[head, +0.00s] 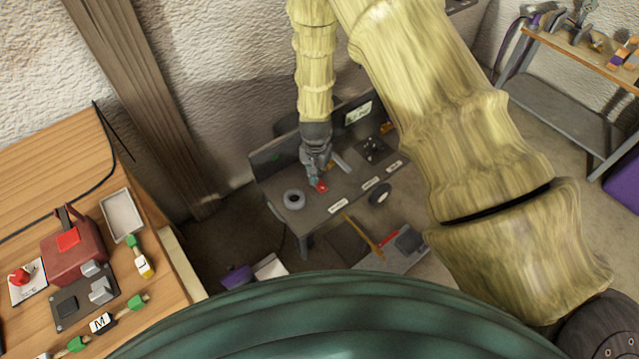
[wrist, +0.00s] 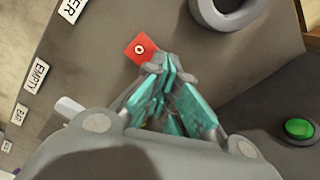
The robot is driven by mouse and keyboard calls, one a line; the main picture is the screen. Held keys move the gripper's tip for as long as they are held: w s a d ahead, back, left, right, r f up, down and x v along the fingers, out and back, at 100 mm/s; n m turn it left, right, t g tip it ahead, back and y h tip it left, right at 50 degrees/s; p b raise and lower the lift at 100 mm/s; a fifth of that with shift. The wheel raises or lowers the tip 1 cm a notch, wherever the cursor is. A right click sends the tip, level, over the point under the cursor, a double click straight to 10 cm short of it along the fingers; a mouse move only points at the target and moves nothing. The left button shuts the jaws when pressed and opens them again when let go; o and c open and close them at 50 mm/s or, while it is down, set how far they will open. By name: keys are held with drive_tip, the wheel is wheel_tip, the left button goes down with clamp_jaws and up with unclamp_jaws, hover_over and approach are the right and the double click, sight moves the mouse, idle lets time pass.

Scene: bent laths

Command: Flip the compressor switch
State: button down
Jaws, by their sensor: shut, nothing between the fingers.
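A red rocker switch (wrist: 140,47) with a white ring mark sits on the grey bench (wrist: 105,55) in the wrist view. It also shows as a small red spot in the head view (head: 321,187). No label naming the compressor is readable on it. My gripper (wrist: 172,72) is shut and empty, its teal fingertips close to the switch's lower right edge. I cannot tell whether they touch it. In the head view my gripper (head: 315,179) points down at the bench beside the switch, and the fingers partly hide the spot.
A grey ring (head: 293,199) lies left of the switch, with a green button (wrist: 299,128) on the bench's upright panel side. White labels, one reading EMPTY (wrist: 36,76), line the edge. A wooden table (head: 60,160) at left holds a red box (head: 75,250) and several small parts.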

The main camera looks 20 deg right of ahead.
drive_tip(key=shift+f, duration=0.25)
drive_tip(key=shift+r, duration=0.1)
drive_tip(key=shift+r+p, duration=2.25)
drive_tip(key=shift+r, duration=1.2)
